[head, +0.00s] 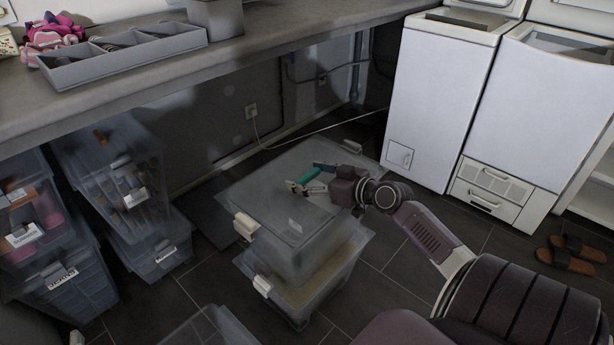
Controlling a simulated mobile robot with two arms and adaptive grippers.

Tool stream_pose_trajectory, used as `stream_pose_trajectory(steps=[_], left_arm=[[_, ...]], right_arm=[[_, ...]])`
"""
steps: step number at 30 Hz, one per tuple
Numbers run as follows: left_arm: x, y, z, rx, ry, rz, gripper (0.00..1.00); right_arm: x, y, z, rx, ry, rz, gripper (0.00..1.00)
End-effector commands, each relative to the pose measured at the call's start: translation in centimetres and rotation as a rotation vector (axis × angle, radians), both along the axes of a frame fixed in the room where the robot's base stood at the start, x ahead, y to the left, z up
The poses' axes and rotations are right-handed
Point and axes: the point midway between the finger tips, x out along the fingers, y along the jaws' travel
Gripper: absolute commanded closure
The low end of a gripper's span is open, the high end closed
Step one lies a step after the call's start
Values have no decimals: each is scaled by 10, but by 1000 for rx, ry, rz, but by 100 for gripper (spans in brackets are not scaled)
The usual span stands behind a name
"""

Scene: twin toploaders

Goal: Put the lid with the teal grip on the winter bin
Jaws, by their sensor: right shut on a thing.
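The translucent lid (268,205) has a teal grip (309,174) on its top. It lies flat on or just above a clear bin (302,250) on the floor in the middle; whether it is seated cannot be told. A white clip (246,225) shows at its front left corner. My right gripper (306,184) comes in from the right and is shut on the teal grip. No readable winter label shows on the bin below. My left gripper is out of view.
Stacked clear bins (118,180) with white labels stand at the left. A counter (150,85) overhangs the back left, with a grey divided tray (125,52) on it. Two white toploaders (435,105) stand at the back right. Brown sandals (572,252) lie on the floor at right.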

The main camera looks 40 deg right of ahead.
Motion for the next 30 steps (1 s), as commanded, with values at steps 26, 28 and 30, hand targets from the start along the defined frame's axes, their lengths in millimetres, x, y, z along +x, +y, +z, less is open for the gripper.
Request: stream_pose_trajectory(steps=[26,28,30], left_arm=[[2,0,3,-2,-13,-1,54],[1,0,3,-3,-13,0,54],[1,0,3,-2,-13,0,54]], right_arm=[[-22,-2,4,-1,3,-1,8],[-33,-3,8,-1,4,0,8],[-46,-4,11,0,4,-1,8]])
